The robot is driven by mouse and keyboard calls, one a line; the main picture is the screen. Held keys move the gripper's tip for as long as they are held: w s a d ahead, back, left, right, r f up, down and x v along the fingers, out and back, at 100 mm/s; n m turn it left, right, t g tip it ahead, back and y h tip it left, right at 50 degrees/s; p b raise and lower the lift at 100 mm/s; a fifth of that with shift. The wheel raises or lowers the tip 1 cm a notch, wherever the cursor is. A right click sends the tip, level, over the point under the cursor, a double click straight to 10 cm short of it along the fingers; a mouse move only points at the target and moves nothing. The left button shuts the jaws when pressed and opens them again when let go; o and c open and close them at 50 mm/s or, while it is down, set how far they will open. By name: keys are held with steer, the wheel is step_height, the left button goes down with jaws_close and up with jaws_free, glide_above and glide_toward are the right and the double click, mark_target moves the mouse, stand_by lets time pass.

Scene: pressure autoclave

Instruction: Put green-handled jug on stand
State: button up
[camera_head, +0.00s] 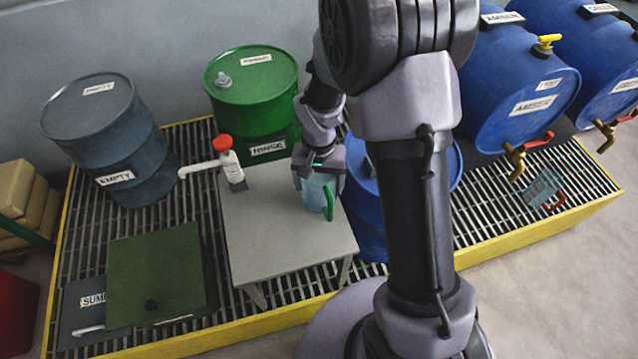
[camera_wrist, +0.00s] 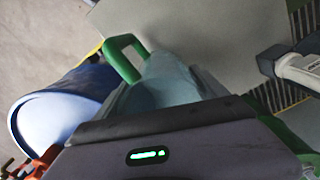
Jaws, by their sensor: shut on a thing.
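The jug (camera_head: 316,196) is pale translucent blue with a green handle (camera_head: 329,203). It is over the right part of the grey stand (camera_head: 270,255) in the head view. My gripper (camera_head: 318,174) is shut on the jug from above. In the wrist view the jug (camera_wrist: 172,82) sits between my fingers (camera_wrist: 165,92), with its green handle (camera_wrist: 122,56) pointing to the upper left. The stand top (camera_wrist: 200,40) shows beyond it. I cannot tell whether the jug's base touches the stand; the fingers hide part of the jug.
A white bottle with a red cap (camera_head: 228,160) stands at the stand's back left corner, with a pale spout. A green drum (camera_head: 250,85) is behind, a blue drum (camera_head: 365,215) is close to the right. A red-handled jug (camera_head: 541,190) is on the right grating. The stand's front is clear.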

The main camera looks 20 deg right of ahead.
steer(key=shift+f, duration=0.15)
steer(key=o, duration=1.4)
steer(key=shift+c, duration=0.2)
steer(key=s+r+t+p, duration=0.1)
steer(key=s+r+p, duration=0.15)
steer(key=r, duration=0.85)
steer(key=s+r+t+p, duration=0.1)
steer(key=r+p, duration=0.2)
steer(key=r, duration=0.8)
steer(key=s+a+r+t+y, duration=0.1)
steer(key=s+r+t, duration=0.1)
steer(key=s+r, duration=0.2)
steer(key=s+a+r+t+y, duration=0.1)
steer(key=s+r, duration=0.4)
steer(key=s, duration=0.5)
steer(key=shift+a+r+t+b, duration=0.15)
steer(key=shift+a+t+b, duration=0.2)
steer(key=shift+a, duration=0.4)
